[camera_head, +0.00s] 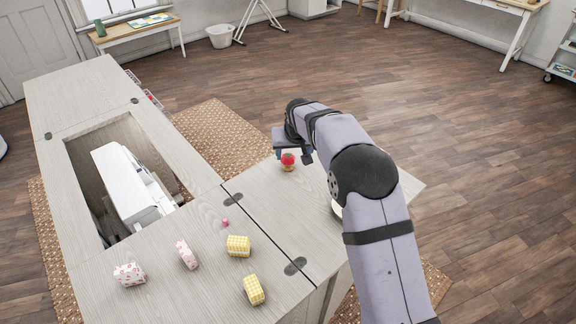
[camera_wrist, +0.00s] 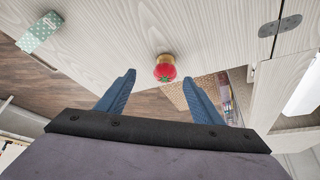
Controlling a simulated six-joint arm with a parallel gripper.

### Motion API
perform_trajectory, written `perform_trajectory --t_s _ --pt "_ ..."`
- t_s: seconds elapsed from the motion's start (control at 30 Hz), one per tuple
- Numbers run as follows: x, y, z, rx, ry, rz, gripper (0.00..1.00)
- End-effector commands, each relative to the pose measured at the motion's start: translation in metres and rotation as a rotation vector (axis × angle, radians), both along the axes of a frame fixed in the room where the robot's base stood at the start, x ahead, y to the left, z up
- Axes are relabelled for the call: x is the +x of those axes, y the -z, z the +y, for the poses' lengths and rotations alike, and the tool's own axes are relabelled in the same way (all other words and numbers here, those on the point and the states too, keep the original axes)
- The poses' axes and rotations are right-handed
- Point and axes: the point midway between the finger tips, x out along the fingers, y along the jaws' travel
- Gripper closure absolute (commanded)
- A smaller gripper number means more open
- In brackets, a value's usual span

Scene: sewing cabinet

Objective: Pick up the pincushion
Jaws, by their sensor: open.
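The pincushion (camera_head: 288,160) is a small red tomato shape on a tan base, standing on the cabinet's wooden top near its far edge. In the wrist view the pincushion (camera_wrist: 165,70) shows ahead of the fingers, roughly between their lines. My gripper (camera_head: 293,154) is close above and behind it in the head view. In the wrist view my gripper's blue fingers (camera_wrist: 160,92) are spread apart with nothing between them. I cannot tell the exact gap between fingers and pincushion.
The cabinet top (camera_head: 180,262) holds several patterned fabric bundles, such as a yellow checked one (camera_head: 238,246), and a small pink piece (camera_head: 225,222). A white sewing machine (camera_head: 128,185) sits in the opening. A green dotted bundle (camera_wrist: 40,32) shows in the wrist view.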

Motion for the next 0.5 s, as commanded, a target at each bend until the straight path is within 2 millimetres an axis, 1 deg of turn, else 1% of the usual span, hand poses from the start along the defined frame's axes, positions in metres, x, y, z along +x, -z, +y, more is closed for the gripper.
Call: perform_trajectory --t_s 0.03,0.17,0.37,0.5 --pt "0.006 0.005 0.008 0.003 -0.006 -0.011 0.39" --pt "0.014 0.008 0.017 0.010 -0.011 -0.029 0.39" --pt "0.017 0.009 0.019 0.011 -0.013 -0.033 0.39" --pt "0.020 0.015 0.019 0.011 -0.013 -0.033 0.39"
